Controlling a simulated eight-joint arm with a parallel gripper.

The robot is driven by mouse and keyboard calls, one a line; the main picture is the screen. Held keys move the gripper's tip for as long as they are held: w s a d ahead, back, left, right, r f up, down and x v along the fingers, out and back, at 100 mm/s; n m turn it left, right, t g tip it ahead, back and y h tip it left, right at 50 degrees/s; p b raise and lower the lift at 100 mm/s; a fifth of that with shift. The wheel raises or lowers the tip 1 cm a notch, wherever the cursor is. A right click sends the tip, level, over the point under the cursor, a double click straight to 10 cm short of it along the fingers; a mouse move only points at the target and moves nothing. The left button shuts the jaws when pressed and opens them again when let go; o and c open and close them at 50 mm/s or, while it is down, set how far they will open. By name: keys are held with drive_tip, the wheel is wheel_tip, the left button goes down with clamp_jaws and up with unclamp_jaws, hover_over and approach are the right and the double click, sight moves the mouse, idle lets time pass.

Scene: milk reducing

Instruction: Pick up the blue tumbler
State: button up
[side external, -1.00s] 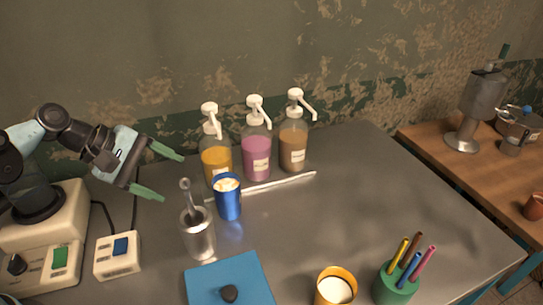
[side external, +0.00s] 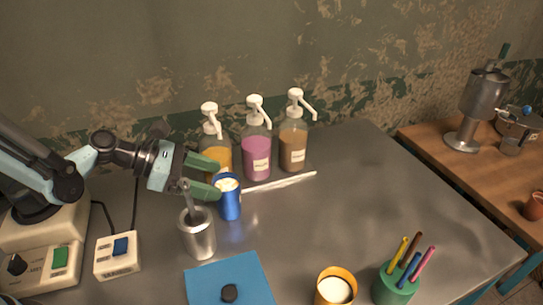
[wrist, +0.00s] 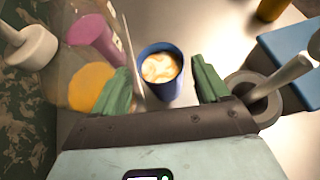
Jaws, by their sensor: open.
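The blue tumbler (side external: 229,203) stands upright on the grey table, in front of the pump bottles, with a creamy, frothy-looking filling. In the wrist view the tumbler (wrist: 160,75) is ahead of the fingers and roughly centred between them, its rim and filling visible. My gripper (side external: 213,178) has green fingers and is open. In the side view it is beside the tumbler's upper left, with the near finger close to its rim. In the wrist view the gripper (wrist: 163,88) has one finger either side of the tumbler's line. Whether a finger touches it I cannot tell.
A metal cup with a tool (side external: 198,235) stands close at the tumbler's front left. A blue mat (side external: 240,275), yellow cup (side external: 335,288) and green pen holder (side external: 393,287) are in front. The table's right is clear.

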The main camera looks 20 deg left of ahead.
sight(234, 184)
drive_tip(key=shift+x, duration=3.05)
drive_tip(key=shift+c, duration=0.4)
drive_tip(key=c, duration=0.9)
drive_tip(key=shift+c, duration=0.2)
drive_tip(key=shift+r, duration=0.2)
